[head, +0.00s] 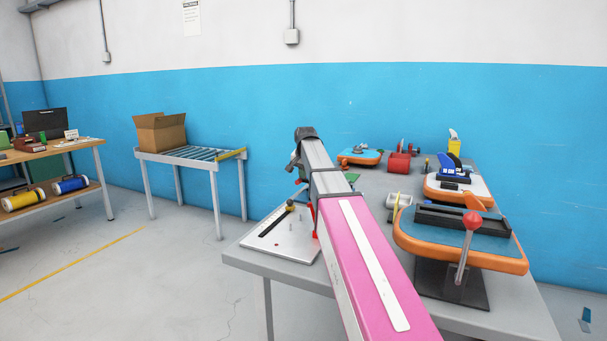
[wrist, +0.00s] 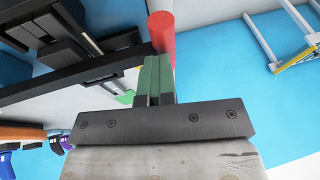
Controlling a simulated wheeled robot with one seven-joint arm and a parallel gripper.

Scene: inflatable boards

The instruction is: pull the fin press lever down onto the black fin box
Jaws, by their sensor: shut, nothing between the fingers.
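In the wrist view, the red grip (wrist: 162,32) of the press lever shows just beyond my gripper (wrist: 158,60). My green fingers are together and empty, with their tips very near the grip; I cannot tell if they touch it. A dark bar (wrist: 70,74) runs left from beside the grip. Black parts show at upper left; I cannot tell which is the fin box there. In the head view, a pale plate (head: 272,243) carries a black strip (head: 275,221), probably the fin box. My arm hides much of the press.
An orange-rimmed board (head: 410,243) on a dark stand, with a red-knobbed lever (head: 472,220), fills the table's right side. A roller table (head: 192,157) bears a cardboard box (head: 160,134).

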